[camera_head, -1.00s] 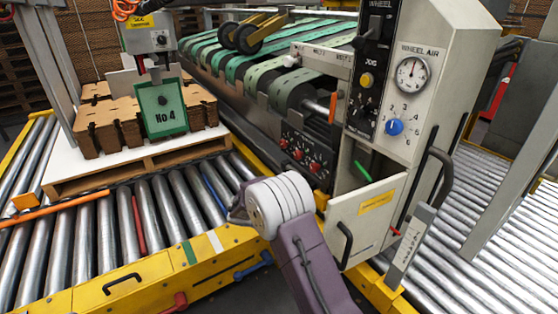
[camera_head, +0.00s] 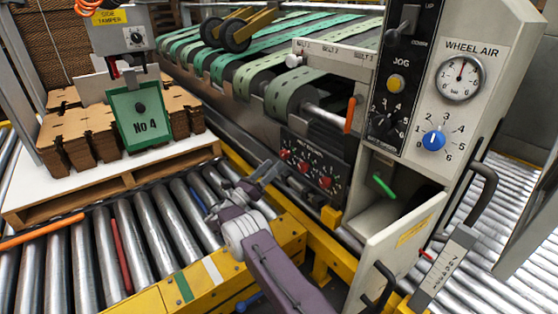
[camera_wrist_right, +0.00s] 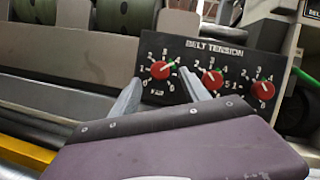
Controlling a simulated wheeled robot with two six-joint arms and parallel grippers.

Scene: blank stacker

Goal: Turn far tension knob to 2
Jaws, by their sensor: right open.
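The black belt tension panel (camera_head: 308,170) carries three red knobs. The left knob (camera_wrist_right: 160,70) in the right wrist view has small blurred lettering under it, and its green mark points up and right. It also shows in the head view (camera_head: 285,154). The middle knob (camera_wrist_right: 212,79) and right knob (camera_wrist_right: 263,90) sit beside it. My right gripper (camera_head: 270,172) is open and empty in front of the panel. In the right wrist view its two fingers (camera_wrist_right: 159,76) frame the left knob from below; contact cannot be told. My left gripper is out of view.
An open cream drawer or door (camera_head: 405,240) juts out right of the panel. A yellow frame rail (camera_head: 310,235) runs below. A roller conveyor (camera_head: 150,240) and a pallet (camera_head: 130,185) of cardboard blanks lie to the left. A green-belted feeder (camera_head: 255,80) is behind.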

